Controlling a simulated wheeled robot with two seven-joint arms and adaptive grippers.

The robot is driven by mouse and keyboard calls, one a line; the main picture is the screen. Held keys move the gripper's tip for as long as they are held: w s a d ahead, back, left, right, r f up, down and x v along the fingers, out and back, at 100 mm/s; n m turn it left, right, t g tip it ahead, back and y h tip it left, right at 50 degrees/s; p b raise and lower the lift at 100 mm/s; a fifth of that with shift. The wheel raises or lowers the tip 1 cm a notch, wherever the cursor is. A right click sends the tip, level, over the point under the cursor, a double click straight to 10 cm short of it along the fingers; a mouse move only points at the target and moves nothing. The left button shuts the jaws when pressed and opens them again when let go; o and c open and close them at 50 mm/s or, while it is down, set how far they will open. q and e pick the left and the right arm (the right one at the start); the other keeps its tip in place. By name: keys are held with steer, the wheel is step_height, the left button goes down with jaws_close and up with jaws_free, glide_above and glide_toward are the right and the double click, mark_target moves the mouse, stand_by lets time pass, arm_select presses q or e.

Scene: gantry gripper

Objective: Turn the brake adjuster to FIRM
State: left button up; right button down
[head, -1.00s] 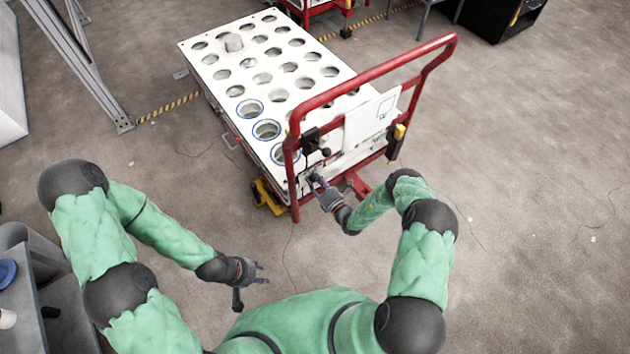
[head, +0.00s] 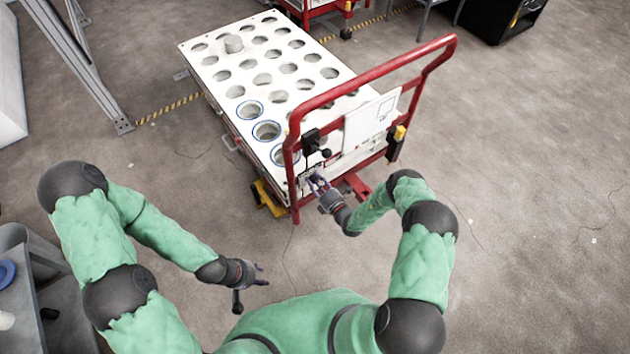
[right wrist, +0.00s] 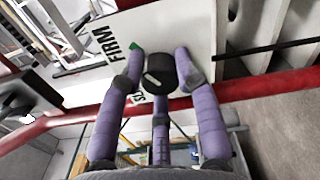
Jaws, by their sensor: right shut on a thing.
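The brake adjuster, a round black knob (right wrist: 160,70), sits on a white panel (right wrist: 178,35) in the right wrist view. The word FIRM (right wrist: 106,46) is printed to its left, with a green mark (right wrist: 136,46) close by. Part of a second label (right wrist: 136,98) shows below, partly hidden by a finger. My right gripper (right wrist: 162,74) has its purple fingers shut around the knob. I cannot tell where the knob points. In the head view the right gripper (head: 318,183) is at the cart's near end and hides the knob. My left gripper (head: 262,275) is open and empty, away from the cart.
The cart has a red push frame (head: 370,76) and a white top (head: 222,62) with many round holes. A black ball-ended lever (head: 325,152) stands just above my right gripper. A grey table (head: 50,310) is at lower left. The floor to the right is clear.

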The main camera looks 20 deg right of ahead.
steer(key=shift+w+d+r, duration=0.2)
steer(key=shift+w+d, duration=0.05)
steer(key=shift+d, duration=0.05)
steer(key=c, duration=0.9)
jaws_free()
steer(key=shift+a+f, duration=0.1)
steer(key=shift+s, duration=0.1)
steer(key=v, duration=1.2)
